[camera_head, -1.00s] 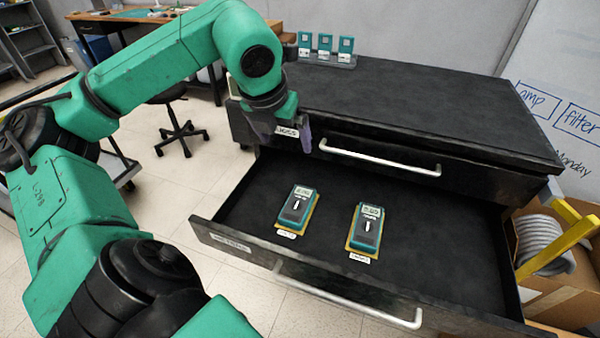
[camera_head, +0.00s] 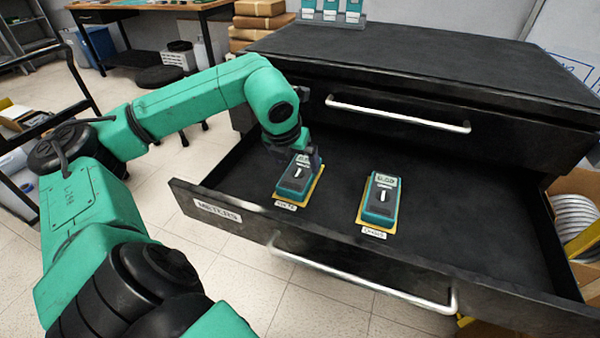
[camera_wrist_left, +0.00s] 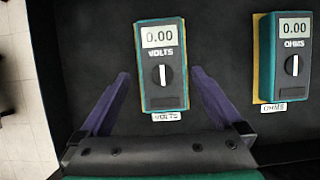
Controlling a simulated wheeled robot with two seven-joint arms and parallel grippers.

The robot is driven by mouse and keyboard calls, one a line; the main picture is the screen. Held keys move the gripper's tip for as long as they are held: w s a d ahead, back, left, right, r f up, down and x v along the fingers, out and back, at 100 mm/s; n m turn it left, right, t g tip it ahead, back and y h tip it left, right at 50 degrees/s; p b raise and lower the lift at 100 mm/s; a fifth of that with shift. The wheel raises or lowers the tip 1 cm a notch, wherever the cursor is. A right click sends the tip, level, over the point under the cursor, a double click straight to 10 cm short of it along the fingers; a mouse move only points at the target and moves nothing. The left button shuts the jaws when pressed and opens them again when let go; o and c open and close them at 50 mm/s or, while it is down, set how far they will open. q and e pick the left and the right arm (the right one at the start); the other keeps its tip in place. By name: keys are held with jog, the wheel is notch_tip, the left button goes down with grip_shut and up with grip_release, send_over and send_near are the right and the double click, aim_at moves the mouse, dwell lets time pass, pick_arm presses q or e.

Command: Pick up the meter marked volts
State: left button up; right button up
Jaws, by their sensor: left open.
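The volts meter (camera_head: 294,186) is teal with a grey face, and lies on a yellow mat in the open drawer, on the left. In the left wrist view the volts meter (camera_wrist_left: 161,70) reads 0.00 and VOLTS, with a VOLTS label below it. My left gripper (camera_head: 300,160) is over the far end of this meter. In the left wrist view my left gripper (camera_wrist_left: 160,88) is open, its purple fingers on either side of the meter's lower part with gaps. Whether the fingers are down at its height I cannot tell. My right gripper is not in view.
The ohms meter (camera_head: 381,198) lies to the right on its own yellow mat; it also shows in the left wrist view (camera_wrist_left: 288,60). The drawer front (camera_head: 230,222) is labelled METERS. The cabinet top (camera_head: 440,65) rises behind. Bare drawer floor separates the meters.

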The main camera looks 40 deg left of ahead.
aim_at(300, 169)
pick_arm(q)
jog(key=x, duration=0.5)
jog(key=shift+w+d, duration=0.1)
jog(key=shift+r, duration=0.1)
jog(key=c, duration=1.4)
jog(key=shift+c, duration=0.2)
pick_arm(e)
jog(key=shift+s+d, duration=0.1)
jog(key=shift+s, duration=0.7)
pick_arm(q)
jog(key=shift+r, duration=0.1)
